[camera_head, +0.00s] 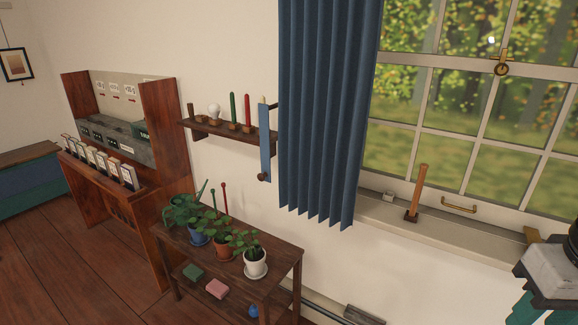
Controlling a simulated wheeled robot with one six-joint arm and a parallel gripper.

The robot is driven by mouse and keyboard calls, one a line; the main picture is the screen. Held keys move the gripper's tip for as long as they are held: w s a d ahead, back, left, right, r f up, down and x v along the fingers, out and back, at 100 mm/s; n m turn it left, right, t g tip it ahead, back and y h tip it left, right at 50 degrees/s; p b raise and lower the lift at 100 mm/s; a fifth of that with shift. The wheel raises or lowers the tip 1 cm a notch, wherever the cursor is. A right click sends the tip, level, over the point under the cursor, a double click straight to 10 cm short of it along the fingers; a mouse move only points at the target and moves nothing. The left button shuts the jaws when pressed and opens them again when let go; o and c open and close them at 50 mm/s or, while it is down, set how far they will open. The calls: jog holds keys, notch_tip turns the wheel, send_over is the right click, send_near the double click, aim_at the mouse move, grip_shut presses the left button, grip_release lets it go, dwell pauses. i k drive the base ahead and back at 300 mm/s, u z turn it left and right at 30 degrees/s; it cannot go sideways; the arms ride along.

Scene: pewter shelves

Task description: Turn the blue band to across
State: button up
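The blue band (265,145) is a flat strip hanging upright just left of the blue curtain (325,110). A small dark brown knob (263,177) sits at its lower end on the wall. Its upper end is near the dark shelf's right end. The band stands apart from the curtain's left edge and does not cross it. The curtain hangs straight in loose folds. My gripper is not seen in this view.
A wall shelf (218,131) with candles and a bulb is left of the band. A plant table (290,256) with potted plants stands below. A wooden cabinet (160,95) is further left. The window sill (470,228) holds an upright wooden handle (417,190).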

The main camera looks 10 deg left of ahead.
aim_at(263, 110)
jog(key=u, duration=0.3)
jog(key=i, duration=0.9)
jog(key=u, duration=0.65)
